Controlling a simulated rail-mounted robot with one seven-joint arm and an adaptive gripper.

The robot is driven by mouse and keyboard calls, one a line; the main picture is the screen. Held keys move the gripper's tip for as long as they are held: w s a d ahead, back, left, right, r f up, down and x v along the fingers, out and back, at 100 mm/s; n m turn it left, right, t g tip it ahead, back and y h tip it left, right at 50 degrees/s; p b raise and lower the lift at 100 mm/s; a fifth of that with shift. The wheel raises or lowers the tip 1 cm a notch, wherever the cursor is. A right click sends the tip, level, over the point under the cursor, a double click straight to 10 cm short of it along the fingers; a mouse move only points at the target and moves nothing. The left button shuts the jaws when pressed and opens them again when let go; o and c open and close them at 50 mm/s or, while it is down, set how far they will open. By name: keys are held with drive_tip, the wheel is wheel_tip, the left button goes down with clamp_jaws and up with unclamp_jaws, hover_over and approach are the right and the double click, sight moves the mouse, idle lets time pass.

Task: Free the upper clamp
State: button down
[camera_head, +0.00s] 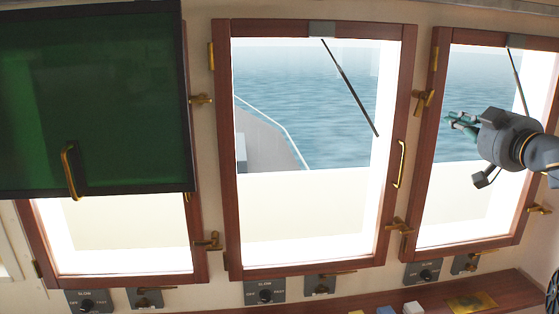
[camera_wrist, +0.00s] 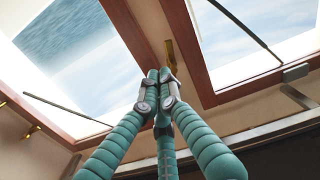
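Brass clamps sit on the wooden window frames. In the wrist view a brass clamp (camera_wrist: 171,55) shows just beyond my gripper's teal fingertips (camera_wrist: 158,75). The fingers come together at their tips, with nothing seen between them. The clamp's near end is partly behind the fingertips, so I cannot tell whether they touch.
A dark green panel (camera_head: 95,100) with a brass handle (camera_head: 70,172) covers the left window's upper part. A lower clamp (camera_head: 400,228) and a brass handle (camera_head: 400,165) are near the middle window's right edge. Switch boxes (camera_head: 265,292) line the wall below, above a wooden ledge (camera_head: 515,285).

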sight(424, 103)
drive_tip(key=w+n, duration=0.1)
drive_tip(key=w, duration=0.1)
drive_tip(key=w+n+p, duration=0.1)
drive_tip(key=w, duration=0.1)
drive_tip(key=w+p, duration=0.1)
drive_tip(key=w, duration=0.2)
drive_tip(key=shift+a+n, duration=0.4)
drive_tip(key=shift+s+a+r, duration=0.1)
drive_tip(key=shift+a+r, duration=0.15)
drive_tip(key=shift+r, duration=0.35)
idle(1.0)
drive_tip(key=shift+d+b, duration=0.15)
drive_tip(key=shift+b, duration=1.05)
drive_tip(key=shift+d+r+b, duration=0.15)
drive_tip(key=shift+b, duration=0.5)
idle(0.4)
